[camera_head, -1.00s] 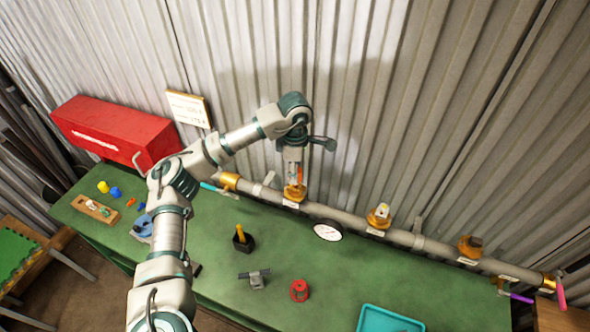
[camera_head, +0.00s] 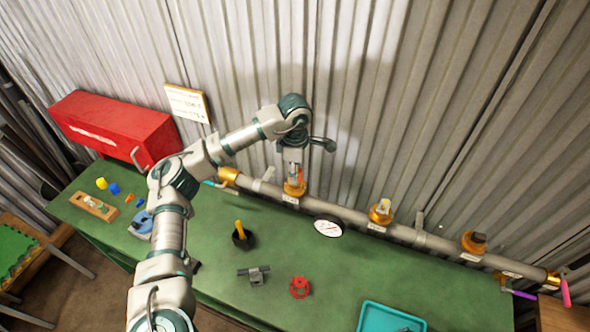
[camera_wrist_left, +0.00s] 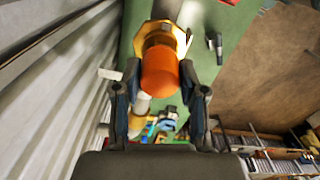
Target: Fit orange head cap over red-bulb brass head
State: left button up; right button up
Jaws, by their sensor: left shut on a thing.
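My left gripper (camera_head: 294,168) points down over the leftmost brass head (camera_head: 295,187) on the grey pipe. In the left wrist view, the gripper (camera_wrist_left: 160,95) is shut on the orange head cap (camera_wrist_left: 159,70), which sits between its two fingers. The cap lies in line with the brass head (camera_wrist_left: 166,33), whose wide gold collar shows just beyond it. The cap hides the bulb, and I cannot tell how far the cap is over the head. My right gripper is not in view.
The grey pipe (camera_head: 345,215) carries more brass heads (camera_head: 380,212) along the corrugated wall. A round gauge (camera_head: 328,228) is in front.

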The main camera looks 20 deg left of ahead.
pick_arm(q)
jog(key=shift+f+b, duration=0.35)
jog(key=shift+f, duration=0.25)
jog(key=o, duration=0.8)
jog(key=shift+o, duration=0.2)
jog(key=shift+r, duration=0.1)
jog(key=shift+r, duration=0.15)
notch_tip(320, 180, up, 12)
jog(key=shift+f, duration=0.25)
